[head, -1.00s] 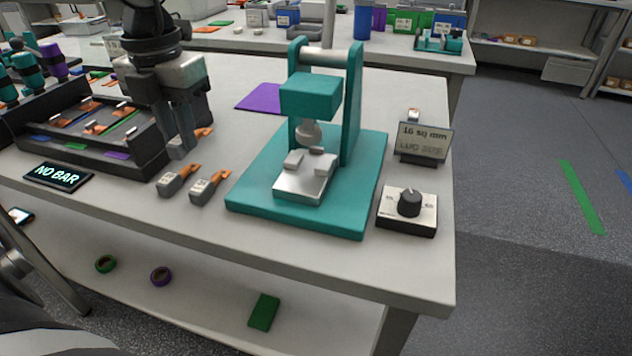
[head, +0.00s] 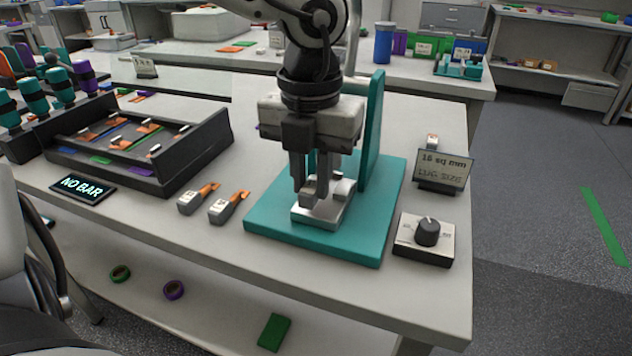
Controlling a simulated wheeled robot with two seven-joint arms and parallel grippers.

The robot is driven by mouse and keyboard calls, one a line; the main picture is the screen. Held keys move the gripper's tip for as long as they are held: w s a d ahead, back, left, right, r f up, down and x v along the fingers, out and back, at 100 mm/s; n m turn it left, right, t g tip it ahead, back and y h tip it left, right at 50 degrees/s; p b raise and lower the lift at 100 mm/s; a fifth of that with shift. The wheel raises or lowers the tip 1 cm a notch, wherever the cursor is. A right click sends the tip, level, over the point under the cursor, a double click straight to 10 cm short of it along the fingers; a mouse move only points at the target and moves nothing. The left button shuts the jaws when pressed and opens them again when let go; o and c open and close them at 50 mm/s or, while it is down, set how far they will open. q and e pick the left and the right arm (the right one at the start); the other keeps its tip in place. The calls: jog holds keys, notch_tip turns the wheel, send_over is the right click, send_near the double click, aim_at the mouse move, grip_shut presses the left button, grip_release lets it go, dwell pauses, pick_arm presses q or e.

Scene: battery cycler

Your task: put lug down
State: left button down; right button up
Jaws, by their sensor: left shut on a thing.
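My left gripper (head: 313,190) is over the metal bed (head: 318,220) of the teal press (head: 264,217), with its fingers pointing down. It is shut on the lug, which is mostly hidden by the fingers. I cannot tell whether the lug touches the bed. Two similar grey pieces with orange ends lie on the table left of the press, a left one (head: 190,203) and a right one (head: 222,211). The arm hides most of the press head. My right gripper is out of view.
A dial box (head: 424,253) and a sign reading "16 sq mm" (head: 443,167) stand right of the press. A black compartment tray (head: 205,150) and a "NO BAR" display (head: 83,189) are at left. The table front is clear.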

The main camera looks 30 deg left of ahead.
aim_at(315, 187)
pick_arm(q)
jog(key=shift+d+f, duration=0.4)
jog(key=shift+d, duration=0.05)
jog(key=shift+a+f, duration=0.1)
jog(key=shift+f, duration=0.45)
jog(key=c, duration=1.3)
grip_release()
notch_tip(315, 187, up, 12)
jog(key=p, duration=0.1)
jog(key=shift+r, duration=0.2)
jog(key=shift+f, duration=0.1)
